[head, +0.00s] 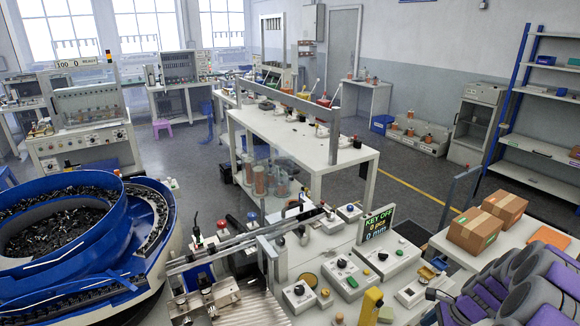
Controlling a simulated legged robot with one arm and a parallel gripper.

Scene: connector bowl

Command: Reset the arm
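Grey and purple rounded parts fill the lower right corner of the head view. They may be links of my own folded arm, but I cannot tell for sure. I cannot make out any gripper fingers, so my gripper does not show, nor whether it holds anything. A large blue bowl feeder (140,265) full of small dark parts stands at the lower left. A metal rail (225,243) runs from it toward the middle of the workbench.
The near bench holds several control boxes (341,272) and a display reading KEY OFF (376,222). Two cardboard boxes (470,230) sit on the right. A long white table (330,155) stands behind. Open floor (405,200) shows between it and the blue shelving (540,115).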

